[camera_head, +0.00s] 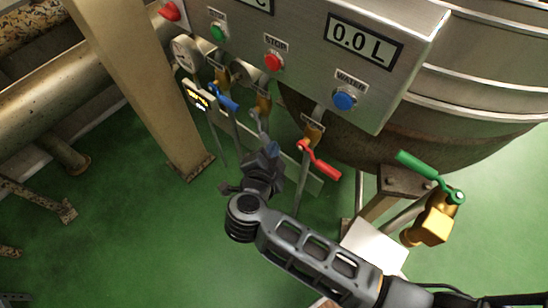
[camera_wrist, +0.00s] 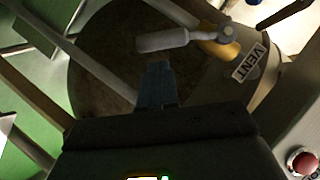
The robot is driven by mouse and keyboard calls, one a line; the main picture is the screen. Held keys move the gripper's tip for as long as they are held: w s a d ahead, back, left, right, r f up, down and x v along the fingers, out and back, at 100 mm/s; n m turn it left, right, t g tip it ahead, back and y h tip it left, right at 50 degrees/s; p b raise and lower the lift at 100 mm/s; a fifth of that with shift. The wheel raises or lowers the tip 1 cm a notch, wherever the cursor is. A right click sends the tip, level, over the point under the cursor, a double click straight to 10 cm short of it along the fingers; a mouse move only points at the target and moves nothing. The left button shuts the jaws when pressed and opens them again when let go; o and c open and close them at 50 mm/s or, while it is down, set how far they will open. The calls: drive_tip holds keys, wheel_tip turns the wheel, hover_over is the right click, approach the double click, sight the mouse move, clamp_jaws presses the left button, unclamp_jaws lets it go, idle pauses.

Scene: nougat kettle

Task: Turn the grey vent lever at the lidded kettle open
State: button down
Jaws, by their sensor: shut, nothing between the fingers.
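The grey vent lever (camera_wrist: 162,40) lies nearly level across the top of the wrist view, its pivot on a brass valve (camera_wrist: 222,50) beside a VENT label (camera_wrist: 250,62). In the head view the grey lever (camera_head: 257,122) hangs from a brass valve under the control box, partly hidden by my gripper. My gripper (camera_head: 271,150) is shut and empty. In the wrist view its closed fingertips (camera_wrist: 157,72) point at the lever's grip, with a small gap in the picture; I cannot tell whether they touch. The steel kettle (camera_head: 480,75) stands behind the box.
A blue lever (camera_head: 222,97) is to the left and a red lever (camera_head: 320,160) to the right of the vent lever. A green-handled brass valve (camera_head: 435,215) sits farther right. The control box (camera_head: 300,50) overhangs the levers. A beige post (camera_head: 140,80) stands left; green floor lies below.

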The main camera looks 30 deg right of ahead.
drive_tip(key=shift+w+f, duration=0.45)
drive_tip(key=shift+w, duration=0.05)
drive_tip(key=shift+f, duration=0.1)
drive_tip(key=w+a+f+m+t+h+b, duration=0.1)
drive_tip(key=w+f+m+t+b, duration=0.4)
drive_tip(key=b, duration=0.7)
drive_tip(key=shift+a+m, duration=0.35)
drive_tip(key=shift+m, duration=0.45)
drive_tip(key=shift+r, duration=0.1)
